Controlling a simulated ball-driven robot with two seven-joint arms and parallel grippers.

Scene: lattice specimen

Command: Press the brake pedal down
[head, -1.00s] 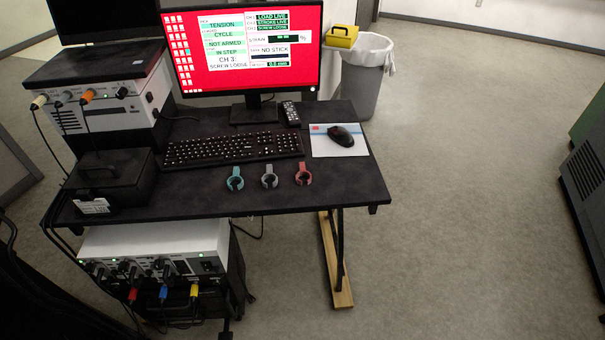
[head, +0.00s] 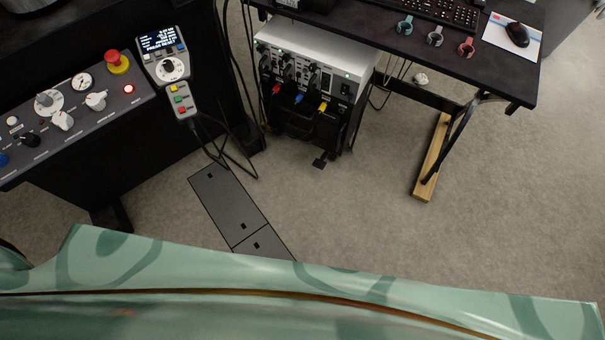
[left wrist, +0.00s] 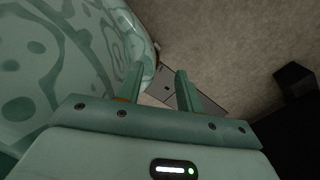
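A small black foot pedal (head: 321,161) sticks out low at the front of the instrument cart under the desk, just above the carpet. It looks like the brake pedal; whether it is up or down is too small to tell. The white-topped cart (head: 318,62) stands behind it with its lit front panel and cables. My left gripper (left wrist: 160,72) shows only in the left wrist view. Its two green fingers are apart with nothing between them, above the floor. I cannot make out the pedal in that view. My right gripper is in neither view.
A dark floor cover plate (head: 228,205) lies left of the pedal; it also shows beyond the fingers in the left wrist view (left wrist: 166,87). A control console (head: 70,115) with a hanging pendant (head: 165,62) stands left. A desk leg with a wooden foot (head: 432,165) stands right. Carpet between is clear.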

